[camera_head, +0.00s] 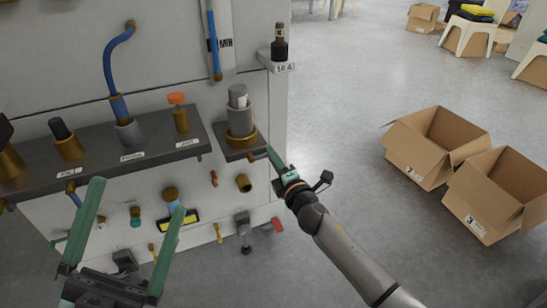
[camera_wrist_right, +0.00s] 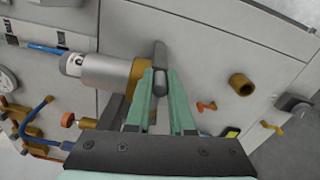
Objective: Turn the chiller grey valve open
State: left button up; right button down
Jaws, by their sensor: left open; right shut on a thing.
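The cylinder also shows in the right wrist view (camera_wrist_right: 105,68). My left gripper (camera_head: 137,195) is open and empty in front of the machine, at the lower left.
An orange-topped valve (camera_head: 180,113) and a blue hose (camera_head: 108,70) stand on the dark shelf (camera_head: 100,150). Below are brass and grey fittings and a red-handled valve (camera_head: 276,225). Open cardboard boxes (camera_head: 415,165) stand on the floor at right. The floor between is clear.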

jog(key=c, duration=0.8)
grip_release()
jog(key=shift+r, duration=0.1)
pick_arm(q)
jog(key=shift+r, duration=0.1)
pick_arm(e)
jog(key=shift+s+d, duration=0.2)
jog(key=shift+s, duration=0.3)
pick_arm(q)
jog(key=w+a+f+n+g+y+p, duration=0.1)
jog(key=w+f+n+y+p, duration=0.1)
jog(key=w+f+n+y, duration=0.3)
jog(key=shift+w+f+y+p, duration=0.4)
jog(key=shift+f+y, duration=0.6)
jog(key=shift+f, duration=0.45)
pick_arm(e)
jog(key=shift+v, duration=5.7)
